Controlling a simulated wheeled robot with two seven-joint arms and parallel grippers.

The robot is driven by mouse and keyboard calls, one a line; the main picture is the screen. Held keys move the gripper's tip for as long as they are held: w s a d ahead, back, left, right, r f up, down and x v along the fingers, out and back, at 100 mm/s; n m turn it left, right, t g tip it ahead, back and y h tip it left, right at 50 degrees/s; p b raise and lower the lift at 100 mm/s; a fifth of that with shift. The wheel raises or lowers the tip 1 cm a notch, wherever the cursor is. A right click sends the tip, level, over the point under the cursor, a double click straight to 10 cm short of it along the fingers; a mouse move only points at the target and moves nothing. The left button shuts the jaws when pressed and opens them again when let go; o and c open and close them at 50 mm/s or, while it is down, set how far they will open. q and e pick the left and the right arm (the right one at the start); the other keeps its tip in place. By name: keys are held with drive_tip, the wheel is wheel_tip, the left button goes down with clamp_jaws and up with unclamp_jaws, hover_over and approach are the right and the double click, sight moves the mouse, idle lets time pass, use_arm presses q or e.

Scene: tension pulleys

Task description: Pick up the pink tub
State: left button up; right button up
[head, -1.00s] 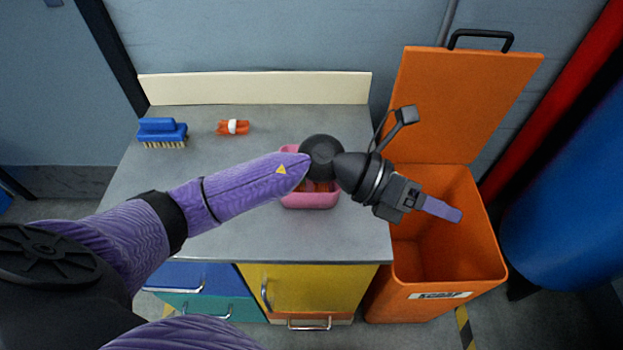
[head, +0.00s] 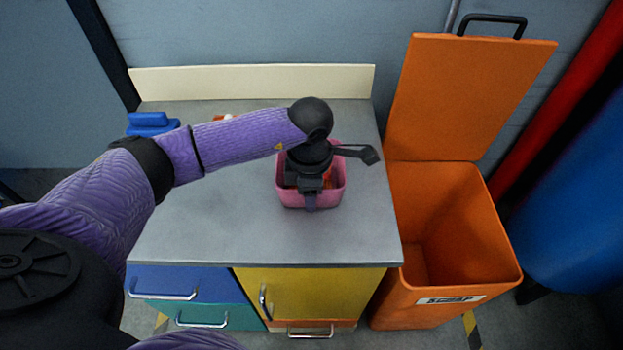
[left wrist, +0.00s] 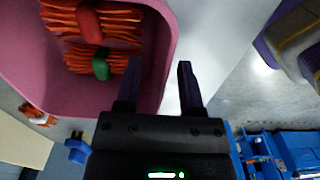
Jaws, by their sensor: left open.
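The pink tub (head: 338,192) stands on the grey worktop, right of its middle, partly hidden under my left wrist. In the left wrist view the pink tub (left wrist: 90,103) fills the upper left and holds orange ribbed pieces, one with a red middle (left wrist: 89,22) and one with a green middle (left wrist: 101,66). My left gripper (head: 311,204) points down over the tub's near side. In the left wrist view its fingers (left wrist: 159,80) are apart, with the tub's wall appearing between them. I cannot tell how deep they reach. My right gripper is out of view.
A blue brush (head: 150,122) lies at the worktop's back left, partly behind my arm. An orange piece (head: 222,117) is mostly hidden by my arm. An open orange bin (head: 455,230) stands right of the cabinet. The front of the worktop (head: 220,235) is clear.

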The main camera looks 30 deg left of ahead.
use_arm(q)
drive_tip(key=shift+r, duration=0.1)
drive_tip(key=c, duration=0.6)
clamp_jaws()
drive_tip(key=shift+r, duration=0.1)
wheel_tip(320, 180, up, 9)
drive_tip(key=p, duration=0.3)
drive_tip(key=shift+r+p, duration=0.15)
drive_tip(key=shift+p, duration=0.25)
drive_tip(key=shift+r, duration=0.3)
